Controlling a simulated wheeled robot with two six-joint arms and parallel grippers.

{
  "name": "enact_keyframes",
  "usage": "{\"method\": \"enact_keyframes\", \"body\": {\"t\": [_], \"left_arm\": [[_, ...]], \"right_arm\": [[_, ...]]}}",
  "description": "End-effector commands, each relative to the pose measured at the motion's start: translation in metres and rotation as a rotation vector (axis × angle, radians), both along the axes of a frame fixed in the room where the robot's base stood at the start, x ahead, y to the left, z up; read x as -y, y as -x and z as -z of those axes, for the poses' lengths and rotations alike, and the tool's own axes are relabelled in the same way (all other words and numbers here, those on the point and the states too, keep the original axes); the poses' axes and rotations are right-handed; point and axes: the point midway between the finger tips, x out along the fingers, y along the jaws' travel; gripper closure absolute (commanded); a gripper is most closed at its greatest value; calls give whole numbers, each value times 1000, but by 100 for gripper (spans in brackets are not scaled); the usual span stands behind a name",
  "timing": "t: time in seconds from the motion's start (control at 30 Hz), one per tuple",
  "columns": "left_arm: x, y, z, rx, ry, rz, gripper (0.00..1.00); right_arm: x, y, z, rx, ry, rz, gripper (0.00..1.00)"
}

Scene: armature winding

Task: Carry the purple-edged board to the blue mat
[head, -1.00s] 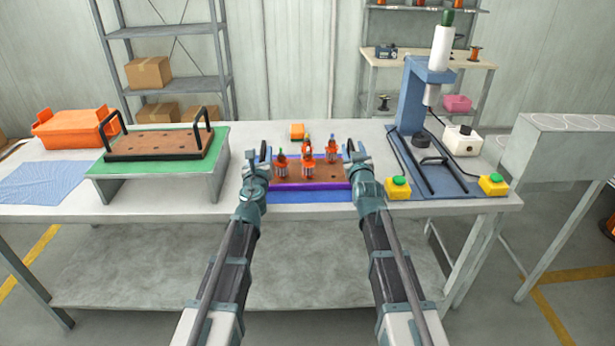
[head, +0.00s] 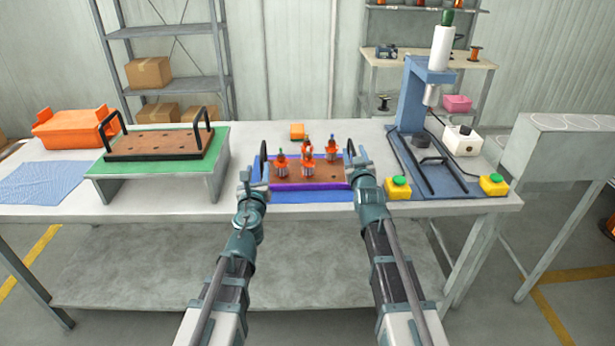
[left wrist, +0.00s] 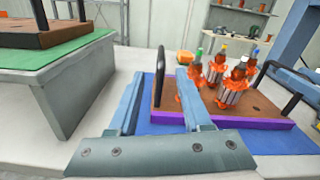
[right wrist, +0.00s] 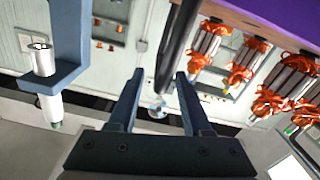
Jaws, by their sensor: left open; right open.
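The purple-edged board (head: 325,174) rests on the blue mat (head: 300,196) in the middle of the table. It has a brown top, a black handle at each end and several orange-wound armatures (head: 308,160) standing on it. In the left wrist view the board's purple edge (left wrist: 235,120) and left handle (left wrist: 160,72) show. My right gripper (head: 362,170) is open near the right end. The right wrist view shows a dark handle bar (right wrist: 178,45) just beyond its open jaws (right wrist: 158,92).
On the left, a green-topped stand (head: 100,170) bears another brown board (head: 155,143) with black handles. An orange bin (head: 72,128) and blue cloth (head: 45,181) lie further left. A blue press (head: 410,100) and yellow button boxes (head: 397,188) stand right.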

Motion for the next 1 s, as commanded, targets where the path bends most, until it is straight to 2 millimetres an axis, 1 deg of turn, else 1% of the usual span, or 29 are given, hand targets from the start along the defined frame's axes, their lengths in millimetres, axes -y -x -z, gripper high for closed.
{"method": "enact_keyframes", "body": {"t": [0.03, 0.3, 0.4, 0.53, 0.77, 0.8, 1.0], "left_arm": [[0, 0, 0, 0, 0, 0, 51], [0, 0, 0, 0, 0, 0, 51], [0, 0, 0, 0, 0, 0, 51], [0, 0, 0, 0, 0, 0, 51], [0, 0, 0, 0, 0, 0, 51], [0, 0, 0, 0, 0, 0, 49], [0, 0, 0, 0, 0, 0, 15]], "right_arm": [[1, 14, 0, 0, 0, 0, 51], [3, 69, 0, 0, 0, 0, 51], [4, 86, 0, 0, -1, 0, 51], [5, 95, 0, 0, -1, 0, 51], [5, 95, 0, 0, -1, 0, 51], [5, 95, 0, 0, -1, 0, 51], [5, 95, 0, 0, -1, 0, 51]]}}
